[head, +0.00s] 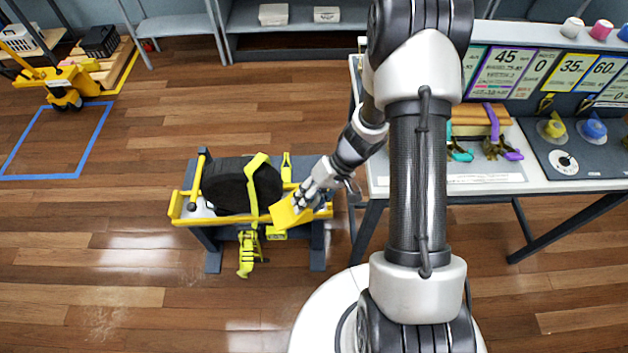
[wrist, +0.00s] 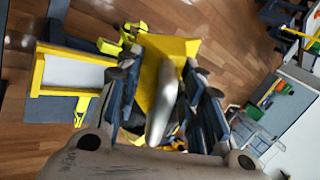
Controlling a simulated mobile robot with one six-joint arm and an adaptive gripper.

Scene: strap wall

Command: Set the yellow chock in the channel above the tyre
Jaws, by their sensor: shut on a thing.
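My gripper (head: 306,197) is shut on the yellow chock (head: 287,214), at the right of the black tyre (head: 222,184) in the head view. In the wrist view the yellow chock (wrist: 180,47) sits between the two dark fingers, with a blurred grey bar in front of it. The tyre stands upright in the yellow-railed channel (head: 180,207) on a dark stand. The chock overlaps the channel's near rail at its right part; I cannot tell whether it touches. The wrist view shows the pale channel floor (wrist: 72,73) at left.
A yellow-green strap (head: 252,178) runs over the tyre, and its ratchet (head: 247,254) hangs at the stand's front. A white bench (head: 450,183) with straps and knobs stands at right. Open wood floor lies left of the stand. A yellow pallet truck (head: 62,87) stands far left.

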